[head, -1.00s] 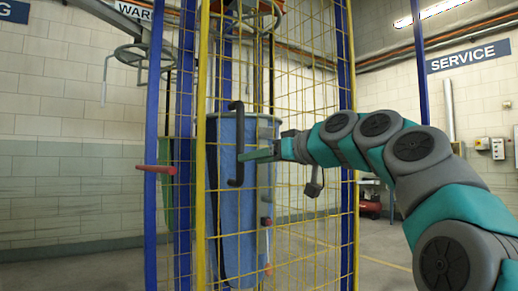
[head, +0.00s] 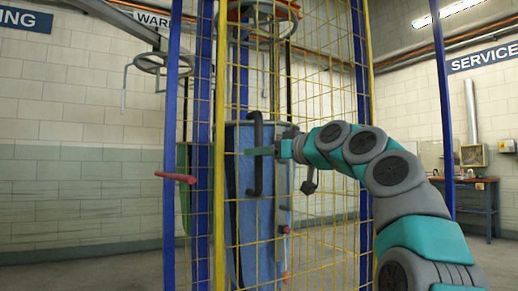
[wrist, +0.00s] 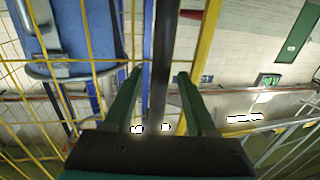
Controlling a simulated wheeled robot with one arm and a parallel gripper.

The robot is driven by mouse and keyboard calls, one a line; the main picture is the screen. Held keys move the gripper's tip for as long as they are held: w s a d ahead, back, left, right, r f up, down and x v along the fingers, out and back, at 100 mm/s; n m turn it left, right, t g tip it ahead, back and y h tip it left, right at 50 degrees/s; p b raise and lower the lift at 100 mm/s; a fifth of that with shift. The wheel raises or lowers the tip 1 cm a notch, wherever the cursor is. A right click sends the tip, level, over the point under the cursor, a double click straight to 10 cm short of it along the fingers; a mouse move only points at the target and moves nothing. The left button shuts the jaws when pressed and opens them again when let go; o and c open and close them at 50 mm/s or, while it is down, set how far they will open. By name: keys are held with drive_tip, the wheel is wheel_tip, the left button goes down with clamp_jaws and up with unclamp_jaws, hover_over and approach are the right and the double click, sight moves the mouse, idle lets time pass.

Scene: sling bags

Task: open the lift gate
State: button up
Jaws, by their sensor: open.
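The lift gate (head: 340,90) is a yellow wire-mesh panel in a yellow frame, and it looks shut. Its black, bracket-shaped upright handle (head: 255,180) is on the left part of the mesh. My gripper (head: 252,151) reaches from the right to the handle's upper half, with its fingers level across it. In the wrist view, a dark bar, apparently the handle (wrist: 163,50), runs between the two open green fingers of my gripper (wrist: 160,75). Gaps show on both sides of the bar. Whether either finger touches it is unclear.
A blue sling bag (head: 262,215) hangs behind the mesh. Blue posts (head: 168,200) frame the lift, and a red lever (head: 175,177) sticks out at the left. A workbench (head: 475,200) stands far right. Floor shows free at the right.

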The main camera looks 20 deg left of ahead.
drive_tip(key=shift+w+a, duration=0.35)
drive_tip(key=shift+a, duration=0.2)
clamp_jaws()
idle(1.1)
